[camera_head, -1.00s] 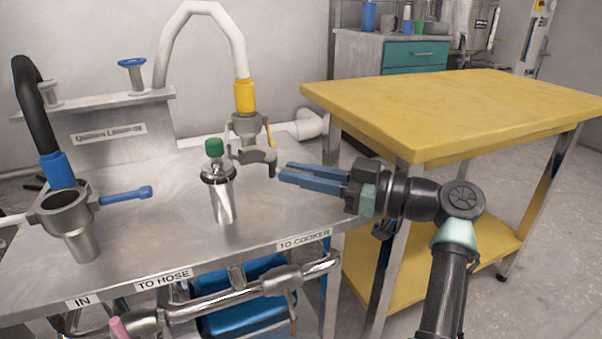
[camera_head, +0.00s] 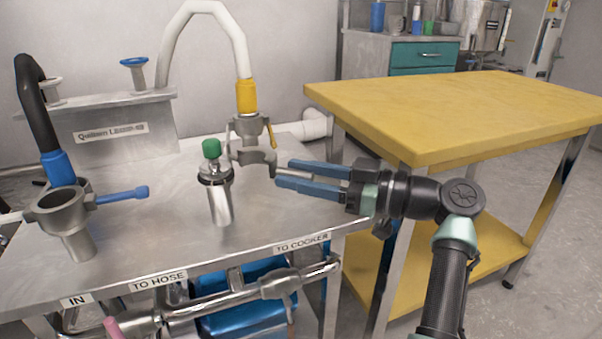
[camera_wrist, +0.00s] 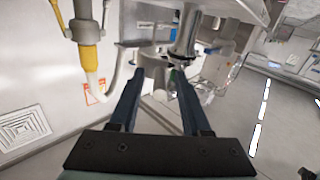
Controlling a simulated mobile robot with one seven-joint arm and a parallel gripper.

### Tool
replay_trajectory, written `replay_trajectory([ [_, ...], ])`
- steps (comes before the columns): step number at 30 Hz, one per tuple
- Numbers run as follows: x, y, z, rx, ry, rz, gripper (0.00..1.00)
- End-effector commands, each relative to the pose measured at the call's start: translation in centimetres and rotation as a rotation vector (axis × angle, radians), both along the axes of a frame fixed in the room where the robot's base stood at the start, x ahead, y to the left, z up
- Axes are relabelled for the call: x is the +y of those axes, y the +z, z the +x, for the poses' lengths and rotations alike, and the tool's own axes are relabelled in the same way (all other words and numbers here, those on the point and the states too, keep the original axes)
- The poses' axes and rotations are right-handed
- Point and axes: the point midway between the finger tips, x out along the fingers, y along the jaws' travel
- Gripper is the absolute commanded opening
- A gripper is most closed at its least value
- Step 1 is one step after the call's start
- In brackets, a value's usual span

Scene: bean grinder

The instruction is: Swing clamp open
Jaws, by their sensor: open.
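A grey metal clamp (camera_head: 258,158) with an open, forked ring sits below a yellow hose fitting (camera_head: 246,96); a thin yellow lever (camera_head: 270,134) hangs at its side. My gripper (camera_head: 283,171) is open just right of the clamp, its blue fingers pointing left toward the forked part. In the wrist view, a grey clamp part (camera_wrist: 153,66) shows just beyond and between the fingertips (camera_wrist: 156,76). I cannot tell whether a finger touches it. A silver flask with a green cap (camera_head: 218,192) stands left of the clamp.
A second clamp (camera_head: 62,208) with a blue handle (camera_head: 124,195) is at the left of the metal bench. A yellow table (camera_head: 450,120) stands behind and right of my arm. Pipes (camera_head: 215,306) run below the bench's front edge.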

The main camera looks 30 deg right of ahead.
Motion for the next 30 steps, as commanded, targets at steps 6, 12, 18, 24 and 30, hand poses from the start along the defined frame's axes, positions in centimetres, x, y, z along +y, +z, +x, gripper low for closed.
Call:
replay_trajectory([
  [6,0.0,0.1,0.0,-0.001,0.0,0.0,0.48],
  [12,-0.8,0.3,-0.9,-0.001,-0.002,0.001,0.48],
  [18,-3.3,0.6,-4.1,0.0,-0.005,0.002,0.48],
  [24,-5.9,0.5,-7.6,-0.001,-0.003,0.002,0.48],
  [30,-7.5,0.2,-9.7,-0.001,-0.001,0.001,0.48],
])
